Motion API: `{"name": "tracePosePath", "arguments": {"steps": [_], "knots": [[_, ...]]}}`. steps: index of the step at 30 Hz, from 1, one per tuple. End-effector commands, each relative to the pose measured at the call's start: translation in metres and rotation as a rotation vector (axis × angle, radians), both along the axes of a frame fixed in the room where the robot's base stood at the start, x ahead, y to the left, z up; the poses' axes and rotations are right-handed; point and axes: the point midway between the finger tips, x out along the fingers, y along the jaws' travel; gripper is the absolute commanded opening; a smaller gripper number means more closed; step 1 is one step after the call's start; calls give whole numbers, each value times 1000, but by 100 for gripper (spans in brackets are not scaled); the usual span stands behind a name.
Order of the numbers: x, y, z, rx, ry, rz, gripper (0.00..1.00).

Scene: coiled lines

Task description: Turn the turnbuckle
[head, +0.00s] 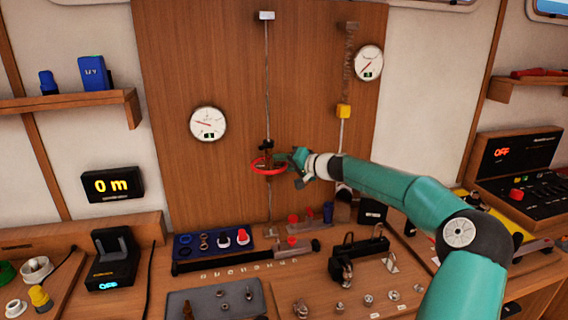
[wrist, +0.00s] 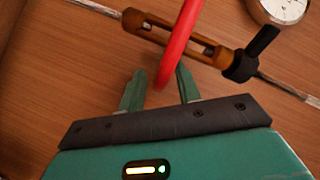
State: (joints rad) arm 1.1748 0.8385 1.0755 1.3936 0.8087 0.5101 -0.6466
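The turnbuckle (wrist: 159,31) is a bronze open-frame body on a thin line, with a black fitting at its right end in the wrist view. In the head view my gripper (head: 289,160) is at the ring's right side.
Two round gauges (head: 208,123) (head: 368,63) hang on the panel. A second line with a yellow block (head: 343,111) runs to the right. Below, the bench holds a blue tray (head: 184,253), a black clamp-like device (head: 357,254) and small fittings.

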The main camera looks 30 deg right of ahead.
Motion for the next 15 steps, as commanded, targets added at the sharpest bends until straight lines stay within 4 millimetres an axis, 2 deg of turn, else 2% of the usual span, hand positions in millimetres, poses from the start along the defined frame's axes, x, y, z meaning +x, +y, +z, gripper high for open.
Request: {"name": "tracePosePath", "arguments": {"steps": [3, 8, 15], "knots": [[0, 0, 0, 0, 0, 0, 33], [0, 0, 0, 0, 1, -1, 2], [-1, -2, -3, -1, 4, -7, 0]]}}
